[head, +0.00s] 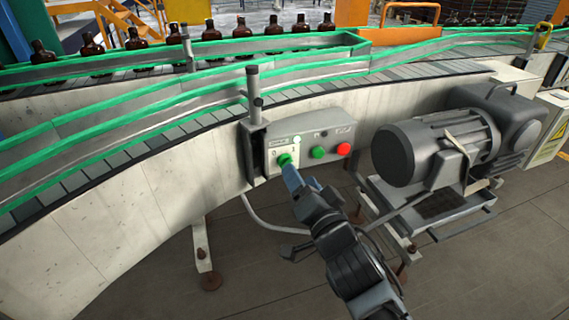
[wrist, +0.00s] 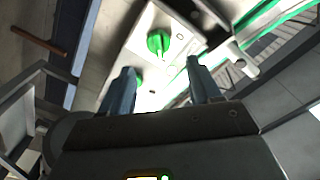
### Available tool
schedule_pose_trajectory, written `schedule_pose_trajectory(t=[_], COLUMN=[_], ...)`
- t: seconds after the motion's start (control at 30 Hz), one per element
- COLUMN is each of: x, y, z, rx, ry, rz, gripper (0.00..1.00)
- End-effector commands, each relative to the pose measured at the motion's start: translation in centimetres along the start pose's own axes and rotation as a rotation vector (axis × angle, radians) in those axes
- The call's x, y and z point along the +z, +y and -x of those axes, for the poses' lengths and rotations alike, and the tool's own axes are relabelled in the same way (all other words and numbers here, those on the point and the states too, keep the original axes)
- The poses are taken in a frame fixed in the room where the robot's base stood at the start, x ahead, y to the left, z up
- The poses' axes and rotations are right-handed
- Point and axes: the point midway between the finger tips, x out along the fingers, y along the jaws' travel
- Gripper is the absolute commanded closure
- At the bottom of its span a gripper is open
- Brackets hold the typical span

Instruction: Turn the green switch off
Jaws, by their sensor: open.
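The green switch (head: 284,159) is a knob at the left of a grey control panel (head: 330,132) on the conveyor's side, beside the marks "0" and "1". My gripper (head: 290,175) reaches up from below, with its fingertips just below the switch and partly overlapping it. In the wrist view the green switch (wrist: 158,42) shows beyond the open, empty fingers of my gripper (wrist: 161,68), roughly in line with the gap between them. I cannot tell whether a finger touches the switch. Its exact setting is too small to read.
A green button (head: 318,152) and a red button (head: 344,149) sit right of the switch, with a pale lit lamp (head: 297,139) above. A metal post (head: 254,95) stands at the panel's left. A grey motor (head: 440,148) is to the right. Amber bottles (head: 92,46) line the far conveyor.

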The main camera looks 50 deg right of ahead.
Motion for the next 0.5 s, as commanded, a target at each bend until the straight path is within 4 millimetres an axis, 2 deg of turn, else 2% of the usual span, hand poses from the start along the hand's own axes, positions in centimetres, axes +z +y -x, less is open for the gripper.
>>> schedule_pose_trajectory(t=[0.1,0.3,0.5], x=[-0.2,-0.1,0.0], y=[-0.2,-0.2,-0.1], z=[-2.0,-4.5,-5.6], rx=[-0.002,-0.002,-0.001], ry=[0.0,0.0,-0.001], rz=[0.001,0.0,0.0], gripper=[0.37,0.37,0.37])
